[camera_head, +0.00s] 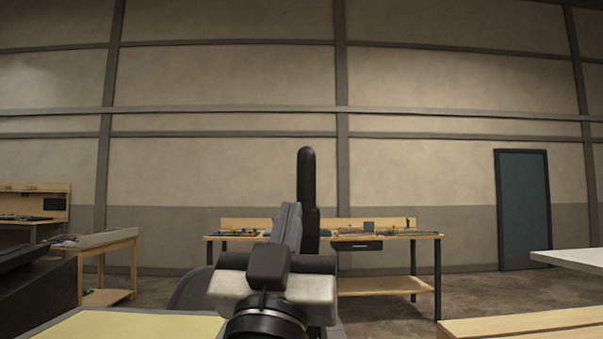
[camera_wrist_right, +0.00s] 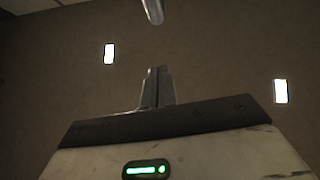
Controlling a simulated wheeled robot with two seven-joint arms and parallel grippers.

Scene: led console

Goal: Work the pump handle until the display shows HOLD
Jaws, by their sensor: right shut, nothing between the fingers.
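A black upright bar with a rounded top (camera_head: 306,175), which looks like the pump handle, rises in the middle of the head view. My right gripper (camera_head: 291,212) stands in front of its lower part and hides it; I cannot tell whether they touch. In the right wrist view the two fingers of my right gripper (camera_wrist_right: 157,72) are together with nothing between them. A pale rounded rod end (camera_wrist_right: 153,10) hangs at the top edge of that view, apart from the fingertips. The display is not visible in either view. My left gripper is out of view.
A pale yellow surface (camera_head: 130,325) lies at the bottom left. A workbench with small items (camera_head: 385,285) stands behind, with another bench (camera_head: 122,262) at the left. A wooden top (camera_head: 530,325) and a white tabletop (camera_head: 570,258) edge in at right. A blue door (camera_head: 524,210) is at the back.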

